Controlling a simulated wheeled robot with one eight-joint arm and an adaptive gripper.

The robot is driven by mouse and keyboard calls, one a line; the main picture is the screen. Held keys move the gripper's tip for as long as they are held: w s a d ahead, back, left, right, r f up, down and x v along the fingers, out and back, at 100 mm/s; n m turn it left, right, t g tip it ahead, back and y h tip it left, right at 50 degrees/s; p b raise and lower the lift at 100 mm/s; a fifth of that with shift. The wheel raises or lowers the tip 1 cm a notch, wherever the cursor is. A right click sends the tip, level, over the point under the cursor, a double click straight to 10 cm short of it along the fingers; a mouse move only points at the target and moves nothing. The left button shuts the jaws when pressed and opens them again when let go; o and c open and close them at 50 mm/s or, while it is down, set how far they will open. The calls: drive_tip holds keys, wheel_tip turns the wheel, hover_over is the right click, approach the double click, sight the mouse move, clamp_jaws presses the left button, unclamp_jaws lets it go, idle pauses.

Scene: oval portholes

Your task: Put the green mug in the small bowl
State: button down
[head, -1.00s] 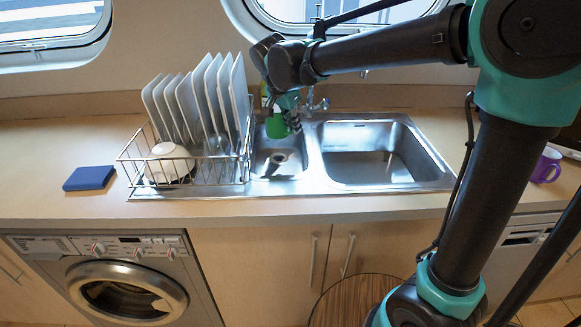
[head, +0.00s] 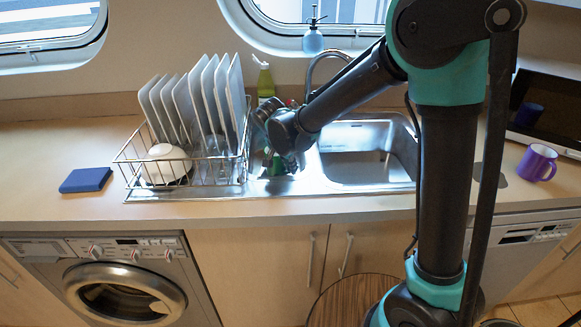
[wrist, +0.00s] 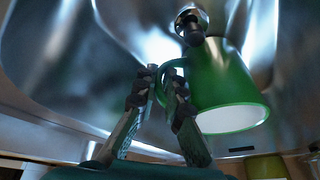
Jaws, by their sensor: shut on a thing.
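The green mug (wrist: 222,85) is in my gripper (wrist: 158,80), whose fingers close on its handle. Its pale inside shows toward the wrist camera. In the head view the mug (head: 278,164) is partly hidden by my gripper, low at the small sink bowl (head: 258,187) on the left of the sink. Metal walls and a round drain (wrist: 191,20) surround the mug in the wrist view. I cannot tell whether the mug touches the bottom. A white bowl (head: 167,165), a different thing, sits in the dish rack.
The wire dish rack (head: 205,175) with several white plates (head: 222,100) stands just left. The large sink bowl (head: 365,170) is right. A tap (head: 325,57) and a green bottle (head: 265,80) stand behind.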

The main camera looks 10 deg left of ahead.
drive_tip(key=shift+f, duration=0.15)
drive_tip(key=c, duration=1.6)
unclamp_jaws()
drive_tip(key=v, duration=1.2)
